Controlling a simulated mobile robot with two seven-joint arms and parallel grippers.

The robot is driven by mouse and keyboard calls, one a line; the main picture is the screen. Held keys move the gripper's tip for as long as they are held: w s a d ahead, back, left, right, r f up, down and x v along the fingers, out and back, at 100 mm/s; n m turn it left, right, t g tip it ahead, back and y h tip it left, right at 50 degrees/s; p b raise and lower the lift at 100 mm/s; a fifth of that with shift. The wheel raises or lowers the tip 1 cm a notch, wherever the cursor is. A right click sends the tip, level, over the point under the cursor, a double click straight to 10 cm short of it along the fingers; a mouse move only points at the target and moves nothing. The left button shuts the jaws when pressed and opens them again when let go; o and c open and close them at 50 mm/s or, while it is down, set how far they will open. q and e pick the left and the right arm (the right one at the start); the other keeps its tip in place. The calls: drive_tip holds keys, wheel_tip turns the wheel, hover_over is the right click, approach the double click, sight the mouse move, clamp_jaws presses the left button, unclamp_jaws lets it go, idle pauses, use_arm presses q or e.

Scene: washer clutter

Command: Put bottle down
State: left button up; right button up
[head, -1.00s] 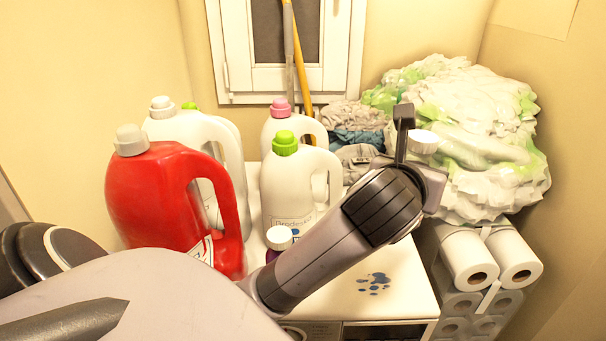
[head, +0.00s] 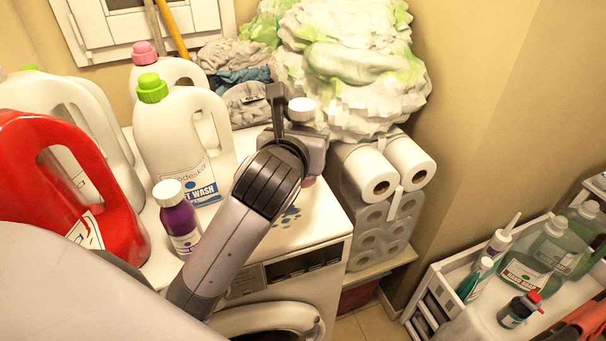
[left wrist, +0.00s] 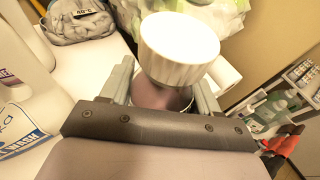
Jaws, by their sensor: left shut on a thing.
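My left gripper (head: 291,135) is shut on a bottle with a white ribbed cap (head: 301,109). In the left wrist view the cap (left wrist: 180,46) points up between the two fingers, and a dull pinkish-purple body (left wrist: 160,97) shows beneath it. The gripper hides most of this bottle in the head view. It is over or near the right back part of the white washer top (head: 255,247); I cannot tell whether its base touches. A similar purple bottle with a white cap (head: 178,220) stands on the washer, left of my arm. My right gripper is not seen.
A red jug (head: 75,165) and several white jugs, one green-capped (head: 185,140), crowd the washer's left side. Grey cloths (head: 245,105) lie behind. Paper rolls (head: 370,175) and a pile of white-green packs (head: 350,65) stand right. A white cart (head: 465,320) holds bottles at lower right.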

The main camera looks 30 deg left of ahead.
use_arm(q)
wheel_tip(320, 180, down, 8)
drive_tip(key=shift+r+b, duration=0.15)
drive_tip(key=shift+b, duration=0.75)
drive_tip(key=o, duration=1.2)
drive_tip(key=shift+o, duration=0.2)
drive_tip(key=shift+s+d+r, duration=0.1)
drive_tip(key=shift+s+r, duration=0.05)
drive_tip(key=shift+s, duration=0.15)
drive_tip(key=p+v, duration=0.1)
drive_tip(key=v, duration=1)
drive_tip(key=shift+s, duration=0.15)
